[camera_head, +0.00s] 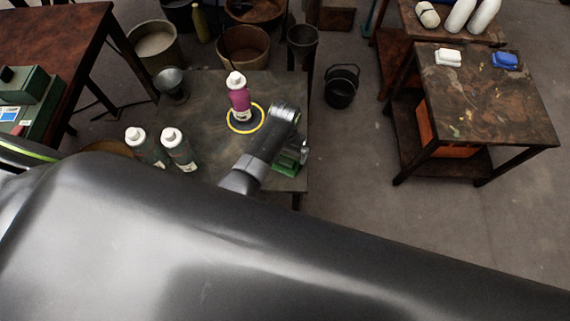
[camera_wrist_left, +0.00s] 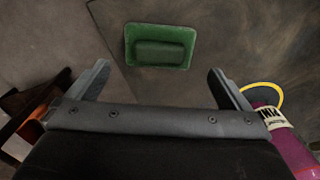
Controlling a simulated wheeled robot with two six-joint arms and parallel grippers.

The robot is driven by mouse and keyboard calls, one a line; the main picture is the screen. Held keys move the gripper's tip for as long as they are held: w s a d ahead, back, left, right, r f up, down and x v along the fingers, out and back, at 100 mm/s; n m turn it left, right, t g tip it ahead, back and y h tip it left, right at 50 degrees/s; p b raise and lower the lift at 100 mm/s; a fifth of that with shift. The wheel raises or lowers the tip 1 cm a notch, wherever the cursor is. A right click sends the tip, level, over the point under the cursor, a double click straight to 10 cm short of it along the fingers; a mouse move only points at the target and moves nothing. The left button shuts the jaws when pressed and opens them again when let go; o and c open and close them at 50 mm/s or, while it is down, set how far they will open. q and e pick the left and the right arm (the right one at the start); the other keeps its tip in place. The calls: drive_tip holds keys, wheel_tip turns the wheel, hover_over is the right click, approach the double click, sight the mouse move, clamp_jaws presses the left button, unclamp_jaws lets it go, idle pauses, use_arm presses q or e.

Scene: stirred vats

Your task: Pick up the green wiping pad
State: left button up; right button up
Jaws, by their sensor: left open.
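The green wiping pad (camera_wrist_left: 160,46) lies flat near the edge of the dark low table (camera_head: 205,92). It is a green rectangle with a raised block in its middle. In the head view the pad (camera_head: 287,169) is partly hidden by my left gripper (camera_head: 293,150). In the left wrist view my left gripper (camera_wrist_left: 158,72) has its two fingers wide apart, with nothing between them. The pad shows beyond the fingertips, apart from both. My right gripper is not in view.
A magenta bottle (camera_head: 239,98) stands beside a yellow ring (camera_head: 261,122), close to my left wrist. Two white-capped bottles (camera_head: 180,152) stand to the left. A white pad (camera_head: 448,57) and a blue pad (camera_head: 505,60) lie on the right table (camera_head: 487,110). Buckets (camera_head: 341,88) stand behind.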

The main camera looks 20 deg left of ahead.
use_arm(q)
wheel_tip(320, 180, down, 6)
drive_tip(key=shift+s+r+b, duration=0.15)
drive_tip(key=shift+r+b, duration=0.05)
drive_tip(key=shift+b, duration=0.65)
drive_tip(key=shift+f, duration=0.5)
drive_tip(key=shift+c, duration=0.4)
drive_tip(key=c, duration=0.7)
drive_tip(key=shift+r, duration=0.25)
drive_tip(key=shift+c, duration=0.2)
wheel_tip(320, 180, up, 9)
drive_tip(key=p, duration=0.3)
drive_tip(key=shift+r, duration=0.15)
wheel_tip(320, 180, up, 4)
drive_tip(key=p, duration=0.4)
hover_over(285, 160)
drive_tip(key=shift+s, duration=0.1)
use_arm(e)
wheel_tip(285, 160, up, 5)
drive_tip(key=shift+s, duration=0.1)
